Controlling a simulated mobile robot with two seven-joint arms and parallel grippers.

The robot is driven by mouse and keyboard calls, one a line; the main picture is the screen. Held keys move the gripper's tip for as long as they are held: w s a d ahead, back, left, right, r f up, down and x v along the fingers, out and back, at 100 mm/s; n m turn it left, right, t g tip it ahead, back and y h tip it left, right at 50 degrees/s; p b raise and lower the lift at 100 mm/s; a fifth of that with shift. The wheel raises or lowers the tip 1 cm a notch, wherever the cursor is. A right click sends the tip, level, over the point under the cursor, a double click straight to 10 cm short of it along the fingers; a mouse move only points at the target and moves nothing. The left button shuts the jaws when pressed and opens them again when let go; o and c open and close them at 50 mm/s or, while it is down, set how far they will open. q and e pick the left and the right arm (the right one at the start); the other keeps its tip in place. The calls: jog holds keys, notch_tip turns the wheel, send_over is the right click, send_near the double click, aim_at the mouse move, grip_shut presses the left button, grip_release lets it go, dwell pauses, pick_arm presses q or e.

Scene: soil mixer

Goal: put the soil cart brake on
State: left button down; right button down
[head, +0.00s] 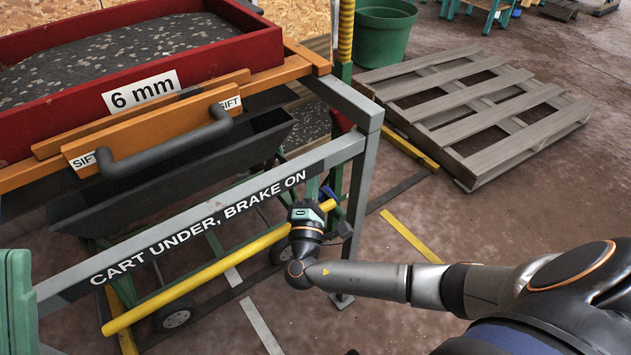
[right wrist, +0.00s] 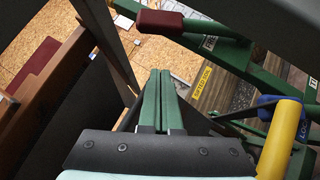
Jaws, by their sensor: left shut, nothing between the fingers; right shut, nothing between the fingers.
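The soil cart stands under the sifter; its long yellow bar (head: 200,275) and wheel (head: 172,319) show behind the grey rail. In the right wrist view a maroon grip (right wrist: 160,21) sits on a green bar beside a small white label. A blue piece (right wrist: 268,102) is at the right, by a label seeming to start "LOC", partly behind a yellow bar (right wrist: 280,142). Which is the brake lever is unclear. My right gripper (right wrist: 161,74) is shut and empty, apart from the grip; my wrist hides it in the head view. My left gripper (head: 16,255) is shut at the left edge.
A grey rail (head: 245,205) reading "CART UNDER, BRAKE ON" crosses in front of the cart. Above it is a red sieve tray (head: 240,55) marked "6 mm" with a dark handle (head: 165,150). A wooden pallet (head: 480,105) and green bucket (head: 383,35) stand behind.

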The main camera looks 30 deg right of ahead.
aim_at(337, 126)
jog(key=w+d+r+b, duration=0.1)
jog(key=w+d+r, duration=0.2)
jog(key=d, duration=0.3)
jog(key=shift+w+d, duration=0.35)
jog(key=shift+w, duration=0.25)
jog(key=shift+r, duration=0.1)
jog(key=shift+d+r+m+p, duration=0.4)
jog(key=shift+r+p, duration=0.1)
jog(key=shift+p, duration=0.2)
jog(key=shift+d+r+m+g+p, duration=0.25)
jog(key=shift+d+m+g+p, duration=0.2)
jog(key=shift+g, duration=0.15)
jog(key=shift+w+f, duration=0.1)
jog(key=shift+f, duration=0.05)
